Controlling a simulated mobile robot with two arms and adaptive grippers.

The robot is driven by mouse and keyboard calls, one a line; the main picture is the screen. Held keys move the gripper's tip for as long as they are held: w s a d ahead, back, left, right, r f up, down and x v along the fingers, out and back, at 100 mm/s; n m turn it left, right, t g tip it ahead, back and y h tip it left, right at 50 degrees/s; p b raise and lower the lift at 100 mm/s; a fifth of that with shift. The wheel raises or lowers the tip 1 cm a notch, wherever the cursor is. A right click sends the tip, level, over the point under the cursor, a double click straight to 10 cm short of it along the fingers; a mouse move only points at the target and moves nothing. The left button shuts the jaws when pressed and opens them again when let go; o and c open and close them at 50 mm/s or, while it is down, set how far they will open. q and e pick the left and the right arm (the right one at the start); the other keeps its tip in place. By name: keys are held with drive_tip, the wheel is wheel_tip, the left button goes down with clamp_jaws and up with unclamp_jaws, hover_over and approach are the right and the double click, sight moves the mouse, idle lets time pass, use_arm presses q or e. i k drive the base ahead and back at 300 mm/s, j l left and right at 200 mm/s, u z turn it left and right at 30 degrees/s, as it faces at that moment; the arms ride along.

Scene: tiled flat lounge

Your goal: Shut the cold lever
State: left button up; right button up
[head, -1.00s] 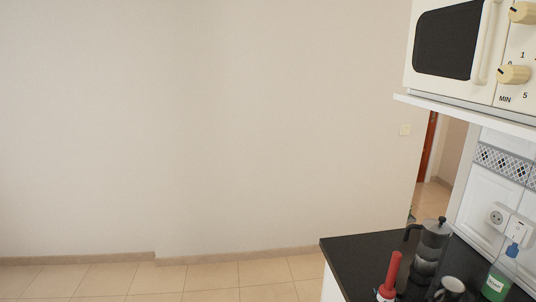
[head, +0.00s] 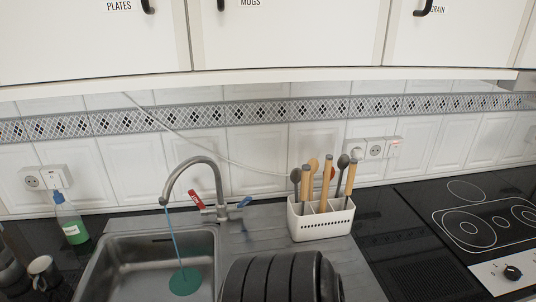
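The tap (head: 207,165) is a grey curved spout behind the sink (head: 160,238), in the head view. Its blue lever (head: 244,202), the cold one by its colour, sticks out to the right of the tap body and tilts slightly up. A red lever (head: 196,199) sticks out on the left side. A thin blue stream (head: 174,243) runs from the spout down to a teal round patch (head: 185,281) on the sink floor. Neither of my grippers is in view.
A white utensil holder (head: 321,221) stands right of the tap. Dark upright plate-like shapes (head: 280,278) fill the front middle. A green soap bottle (head: 73,221) and a mug (head: 43,271) stand on the left. A hob (head: 480,225) lies right. Cupboards hang above.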

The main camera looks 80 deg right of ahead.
sight(239, 206)
drive_tip(key=z, duration=2.35)
drive_tip(key=k+j, duration=0.05)
drive_tip(key=j, duration=0.05)
